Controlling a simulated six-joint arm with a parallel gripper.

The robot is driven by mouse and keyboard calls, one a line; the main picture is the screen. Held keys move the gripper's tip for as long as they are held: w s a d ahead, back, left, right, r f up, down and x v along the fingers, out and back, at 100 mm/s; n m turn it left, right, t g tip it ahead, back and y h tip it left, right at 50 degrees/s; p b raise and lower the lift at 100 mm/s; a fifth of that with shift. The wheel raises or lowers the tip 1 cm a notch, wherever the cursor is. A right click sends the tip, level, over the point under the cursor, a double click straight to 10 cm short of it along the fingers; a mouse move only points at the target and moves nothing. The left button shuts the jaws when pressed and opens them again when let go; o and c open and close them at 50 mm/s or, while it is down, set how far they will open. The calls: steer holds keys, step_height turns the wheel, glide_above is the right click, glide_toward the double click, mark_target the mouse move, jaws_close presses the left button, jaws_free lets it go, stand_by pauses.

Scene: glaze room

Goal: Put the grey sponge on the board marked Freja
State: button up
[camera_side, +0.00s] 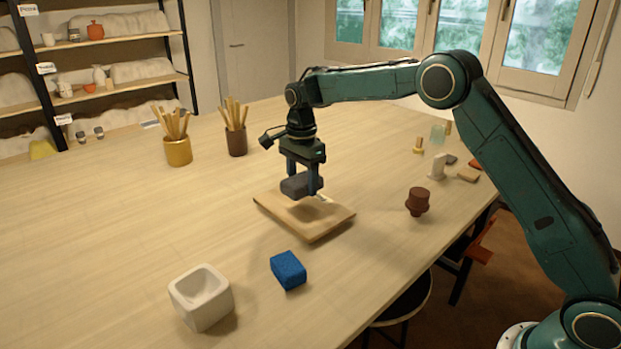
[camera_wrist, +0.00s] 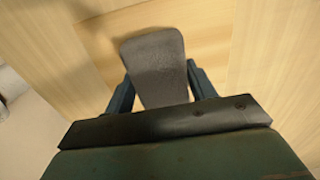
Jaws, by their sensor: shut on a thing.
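The grey sponge (camera_side: 297,186) is a dark grey block held between the fingers of my gripper (camera_side: 302,180). My gripper points down and is shut on it. The sponge is over a wooden board (camera_side: 300,225) on the table; a gap seems to show below it, but I cannot tell its height. A small pale tag (camera_side: 324,198) shows at the board's far right part, and its writing is not readable. In the wrist view the sponge (camera_wrist: 155,65) extends out between both fingers, with the board (camera_wrist: 208,48) below it.
A blue block (camera_side: 288,270) and a white square bowl (camera_side: 202,297) stand in front of the board. A brown pot (camera_side: 418,201) is to the right. Yellow (camera_side: 178,150) and brown (camera_side: 237,140) cups of sticks stand behind. The table's left side is clear.

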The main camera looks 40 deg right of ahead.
mark_target(302, 178)
steer(key=shift+f, duration=1.9)
steer(key=o, duration=1)
steer(key=shift+f, duration=0.1)
steer(key=shift+c, duration=0.2)
step_height(302, 178, up, 12)
steer(key=shift+r, duration=0.1)
